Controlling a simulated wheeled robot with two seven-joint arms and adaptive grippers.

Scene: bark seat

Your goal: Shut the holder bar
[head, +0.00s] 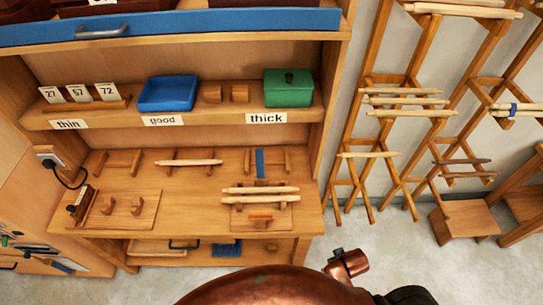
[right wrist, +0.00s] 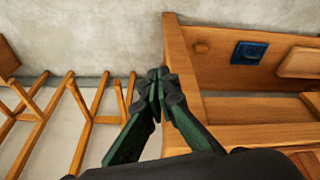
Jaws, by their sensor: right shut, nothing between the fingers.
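A flat wooden board (head: 122,221) lies at the left end of the worktop, with a dark brown bar (head: 82,202) standing at its left edge. Two small wooden hook-like blocks (head: 108,205) sit on the same board. I cannot tell for sure whether the dark bar is the holder bar, or how it is hinged. In the right wrist view my right gripper (right wrist: 158,97) is shut and empty, beside the end of a wooden cabinet. Its fingertips do not show in the head view. My left gripper is not in view.
The worktop (head: 190,215) also carries pale rods (head: 260,190) on supports at its right. The shelf above holds a blue tray (head: 168,92), a green box (head: 288,88) and number cards (head: 78,93). Wooden chair frames (head: 385,150) stand right. Floor between is clear.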

